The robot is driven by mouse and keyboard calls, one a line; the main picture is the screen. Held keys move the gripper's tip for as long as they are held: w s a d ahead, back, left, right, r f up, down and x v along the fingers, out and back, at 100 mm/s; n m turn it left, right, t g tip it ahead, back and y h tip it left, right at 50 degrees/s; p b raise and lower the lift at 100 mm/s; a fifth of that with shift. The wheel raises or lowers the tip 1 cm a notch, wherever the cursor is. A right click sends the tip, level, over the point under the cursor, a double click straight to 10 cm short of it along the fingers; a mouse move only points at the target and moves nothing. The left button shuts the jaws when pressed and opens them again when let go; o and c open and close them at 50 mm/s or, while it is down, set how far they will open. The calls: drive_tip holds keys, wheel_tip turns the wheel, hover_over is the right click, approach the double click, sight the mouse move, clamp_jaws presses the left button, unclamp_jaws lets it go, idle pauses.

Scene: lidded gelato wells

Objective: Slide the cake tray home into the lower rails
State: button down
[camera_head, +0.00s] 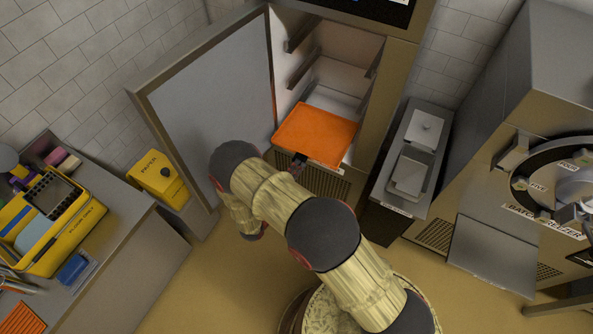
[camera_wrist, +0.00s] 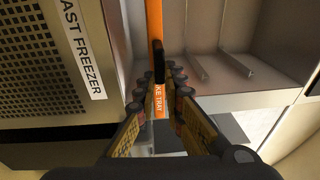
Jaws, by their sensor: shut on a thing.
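The orange cake tray (camera_head: 318,132) lies at the opening of the blast freezer, its back part inside the cabinet and its front edge towards me. In the wrist view the cake tray (camera_wrist: 154,22) shows edge-on as an orange strip with a label, part of it covered by my fingers. My gripper (camera_head: 299,162) is at the middle of the tray's front edge. In the wrist view my gripper (camera_wrist: 160,88) is shut on the tray's front. Rails (camera_head: 302,68) run along the cabinet's inner walls above the tray. I cannot tell whether the tray sits on the lower rails.
The freezer door (camera_head: 205,95) stands open to the left. A counter with lidded wells (camera_head: 409,172) stands close on the right.

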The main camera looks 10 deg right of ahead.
sight(308, 152)
drive_tip(key=shift+w+x, duration=0.2)
drive_tip(key=shift+x, duration=2.05)
drive_tip(key=shift+w+f, duration=0.15)
drive_tip(key=shift+w, duration=0.1)
drive_tip(key=shift+w+d, duration=0.45)
drive_tip(key=shift+w, duration=0.1)
drive_tip(key=shift+w+d+b, duration=0.35)
drive_tip(key=shift+w+d, duration=0.05)
drive_tip(key=shift+w, duration=0.15)
drive_tip(key=shift+w+d, duration=0.2)
drive_tip(key=shift+w, duration=0.1)
drive_tip(key=shift+f, duration=0.15)
idle(0.7)
drive_tip(key=shift+w+d, duration=0.1)
